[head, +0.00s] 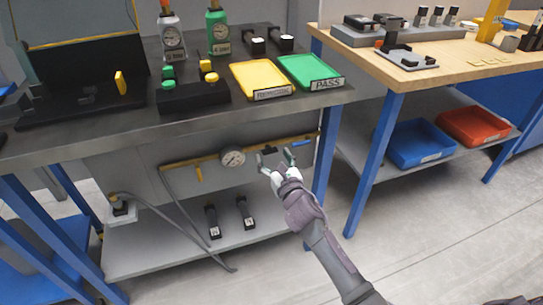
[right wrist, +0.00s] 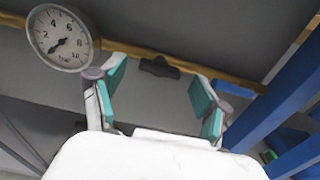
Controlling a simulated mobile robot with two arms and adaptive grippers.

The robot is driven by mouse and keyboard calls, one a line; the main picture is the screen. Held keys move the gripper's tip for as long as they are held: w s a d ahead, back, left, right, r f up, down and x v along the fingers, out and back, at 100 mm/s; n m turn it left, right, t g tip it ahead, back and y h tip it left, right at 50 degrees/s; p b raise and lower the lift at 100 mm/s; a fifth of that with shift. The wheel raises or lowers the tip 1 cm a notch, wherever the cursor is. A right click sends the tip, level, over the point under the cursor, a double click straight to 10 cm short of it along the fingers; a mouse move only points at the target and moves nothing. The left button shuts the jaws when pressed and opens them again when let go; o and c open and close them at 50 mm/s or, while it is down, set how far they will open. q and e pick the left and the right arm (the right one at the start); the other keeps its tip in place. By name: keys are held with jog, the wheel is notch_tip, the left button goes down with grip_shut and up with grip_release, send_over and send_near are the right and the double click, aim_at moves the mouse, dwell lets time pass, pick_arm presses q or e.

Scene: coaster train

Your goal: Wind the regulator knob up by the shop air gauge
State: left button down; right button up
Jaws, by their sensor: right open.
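The shop air gauge (head: 232,158) is a round white dial on a brass pipe under the dark workbench. In the right wrist view the gauge (right wrist: 60,37) is at upper left, its needle pointing to the lower left, near the low end. A black knob (right wrist: 160,67), apparently the regulator knob, sits on the pipe right of the gauge. My right gripper (head: 276,159) is open and empty, in front of this knob. In the right wrist view the teal-padded fingers (right wrist: 160,92) stand apart, with the knob beyond and between them. I cannot see any contact. My left gripper is not in view.
The brass pipe (head: 180,164) has a yellow handle (head: 198,174) and a blue handle (head: 302,143). The bench top (head: 120,127) overhangs them. A blue leg (head: 325,150) stands to the right. Black tools (head: 212,221) lie on the lower shelf (head: 165,245).

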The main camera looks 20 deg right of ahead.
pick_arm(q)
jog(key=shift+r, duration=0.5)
pick_arm(e)
jog(key=shift+w, duration=0.85)
jog(key=c, duration=1.2)
jog(key=shift+o, duration=0.2)
jog(key=shift+m, duration=0.3)
